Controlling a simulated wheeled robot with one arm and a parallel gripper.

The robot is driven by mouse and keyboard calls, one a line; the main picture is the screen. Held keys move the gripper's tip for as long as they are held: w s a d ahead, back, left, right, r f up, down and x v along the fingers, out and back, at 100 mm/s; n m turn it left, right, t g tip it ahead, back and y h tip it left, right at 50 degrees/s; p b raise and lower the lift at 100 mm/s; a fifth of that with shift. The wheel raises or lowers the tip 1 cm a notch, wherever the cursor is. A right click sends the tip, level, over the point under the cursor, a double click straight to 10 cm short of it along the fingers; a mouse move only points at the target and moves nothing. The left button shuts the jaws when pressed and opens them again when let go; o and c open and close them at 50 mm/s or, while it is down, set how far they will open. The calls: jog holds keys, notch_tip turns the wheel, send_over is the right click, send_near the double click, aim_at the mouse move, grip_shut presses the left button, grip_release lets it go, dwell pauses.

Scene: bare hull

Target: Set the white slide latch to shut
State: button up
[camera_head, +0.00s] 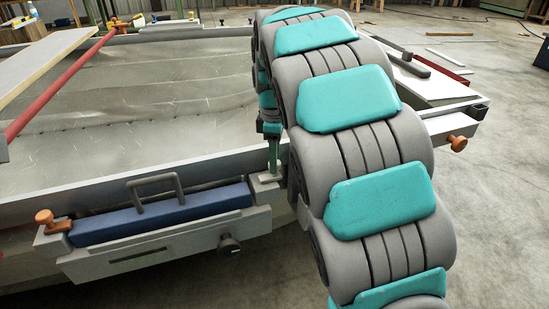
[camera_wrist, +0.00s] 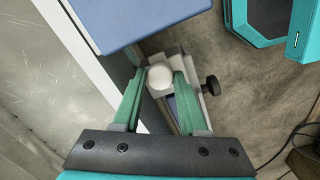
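The white latch shows in the wrist view as a round white knob (camera_wrist: 160,77) on a pale housing (camera_wrist: 192,68). My gripper (camera_wrist: 160,80) has its two green fingertips on either side of this knob, very close to it. I cannot tell whether both fingers touch the knob. In the head view my gripper (camera_head: 271,150) points down at the hull's front rim, and a pale block (camera_head: 266,184) lies just below it. My arm hides part of that spot. The slide's exact position cannot be read.
A black knob (camera_head: 229,244) sticks out below. Orange knobs (camera_head: 45,217) (camera_head: 457,143) stand at either side. The hull floor is bare.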

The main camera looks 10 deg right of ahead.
grip_shut()
dwell(1.0)
